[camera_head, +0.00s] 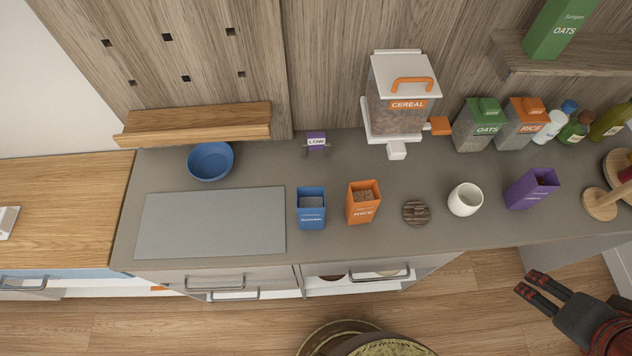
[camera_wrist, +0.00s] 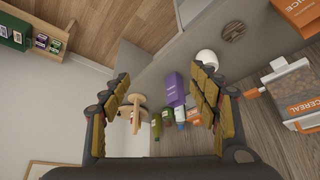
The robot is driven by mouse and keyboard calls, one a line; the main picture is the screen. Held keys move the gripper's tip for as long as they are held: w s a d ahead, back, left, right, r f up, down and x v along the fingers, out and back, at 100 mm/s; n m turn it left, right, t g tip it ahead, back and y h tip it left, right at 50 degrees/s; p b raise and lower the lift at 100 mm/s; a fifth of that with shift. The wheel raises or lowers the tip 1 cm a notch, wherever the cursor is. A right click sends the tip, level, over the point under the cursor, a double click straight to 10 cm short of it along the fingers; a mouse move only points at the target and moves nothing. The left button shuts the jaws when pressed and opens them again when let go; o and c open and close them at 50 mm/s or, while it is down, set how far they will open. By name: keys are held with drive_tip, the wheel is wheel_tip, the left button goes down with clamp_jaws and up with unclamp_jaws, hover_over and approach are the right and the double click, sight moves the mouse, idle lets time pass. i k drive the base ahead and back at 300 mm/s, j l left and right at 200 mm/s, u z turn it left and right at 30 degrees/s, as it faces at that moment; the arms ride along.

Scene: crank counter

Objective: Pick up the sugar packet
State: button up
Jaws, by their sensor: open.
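I cannot identify the sugar packet by a readable label. A small green rack (camera_wrist: 16,40) at the upper left of the wrist view holds several small dark and purple packets (camera_wrist: 55,46), too small to read. The purple box also shows in the wrist view (camera_wrist: 174,90). My gripper (camera_head: 528,282) is open and empty off the counter's front right, apart from everything. Its spread fingers show in the wrist view (camera_wrist: 163,76).
The grey counter (camera_head: 250,170) also carries a blue bowl (camera_head: 210,160), a round brown trivet (camera_head: 416,212), a white cup (camera_head: 465,199), a cereal dispenser (camera_head: 397,100), canisters (camera_head: 479,125) and bottles (camera_head: 577,128). A wooden stand (camera_head: 600,204) is at the right.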

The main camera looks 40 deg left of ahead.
sight(310, 200)
drive_tip(key=u, duration=2.1)
drive_tip(key=l+z, duration=0.1)
drive_tip(key=z, duration=0.4)
drive_tip(key=i+z, duration=0.15)
drive_tip(key=z, duration=0.35)
drive_tip(key=i+z, duration=0.1)
drive_tip(key=z, duration=0.4)
drive_tip(key=u, duration=1.8)
